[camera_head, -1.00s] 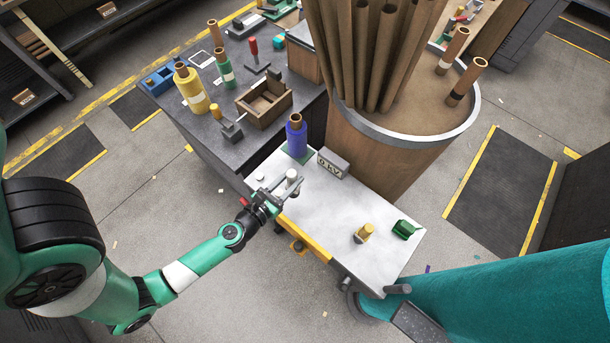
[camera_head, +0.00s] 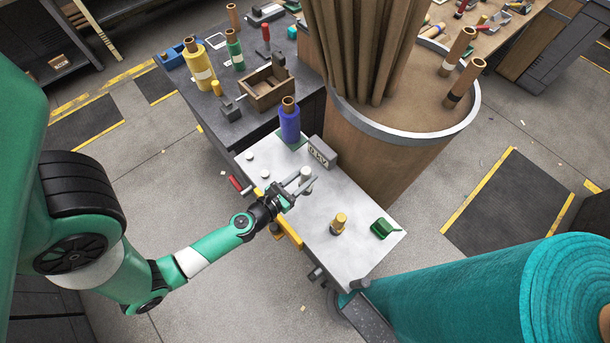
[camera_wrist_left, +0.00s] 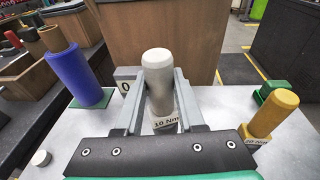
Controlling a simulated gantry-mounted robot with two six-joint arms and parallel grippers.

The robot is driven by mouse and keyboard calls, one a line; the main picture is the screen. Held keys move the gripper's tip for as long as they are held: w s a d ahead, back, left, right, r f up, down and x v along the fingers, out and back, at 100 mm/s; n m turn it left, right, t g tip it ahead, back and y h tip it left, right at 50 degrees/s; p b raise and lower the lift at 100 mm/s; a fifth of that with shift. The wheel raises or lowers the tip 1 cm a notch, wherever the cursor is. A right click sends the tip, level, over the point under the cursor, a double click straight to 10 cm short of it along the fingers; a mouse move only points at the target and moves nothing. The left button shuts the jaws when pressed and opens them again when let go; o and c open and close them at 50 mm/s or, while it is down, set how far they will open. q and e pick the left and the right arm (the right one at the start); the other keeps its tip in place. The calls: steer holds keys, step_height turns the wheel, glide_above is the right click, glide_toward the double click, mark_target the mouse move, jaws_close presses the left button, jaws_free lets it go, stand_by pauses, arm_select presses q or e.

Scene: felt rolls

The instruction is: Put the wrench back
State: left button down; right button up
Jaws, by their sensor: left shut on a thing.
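My left gripper (camera_head: 293,189) is over the white-topped cart (camera_head: 340,262) and shut on a pale grey, round-topped cylinder (camera_wrist_left: 159,80), which looks like the wrench's handle. It stands upright between the two fingers in the left wrist view. A label reading "10 Nm" (camera_wrist_left: 166,124) shows just below it. Its lower end is hidden, so I cannot tell whether it touches the cart top. A yellow cylinder (camera_head: 338,223) with a similar tag stands to the right of the gripper. My right gripper is out of view.
A blue roll (camera_head: 289,124) and a small grey sign block (camera_head: 322,153) stand at the cart's back edge. A green block (camera_head: 382,228) sits at right. Two white pegs (camera_head: 265,174) are at left. A large bin of tubes (camera_head: 380,150) stands close behind. A teal roll (camera_head: 480,300) is at front right.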

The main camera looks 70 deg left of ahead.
arm_select(q)
steer(key=shift+f+b, duration=1.9)
steer(key=shift+f, duration=0.4)
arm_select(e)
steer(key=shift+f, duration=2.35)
arm_select(q)
steer(key=shift+f+b, duration=0.6)
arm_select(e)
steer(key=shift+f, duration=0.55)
arm_select(q)
steer(key=shift+c, duration=2.2)
jaws_free()
steer(key=shift+d, duration=0.1)
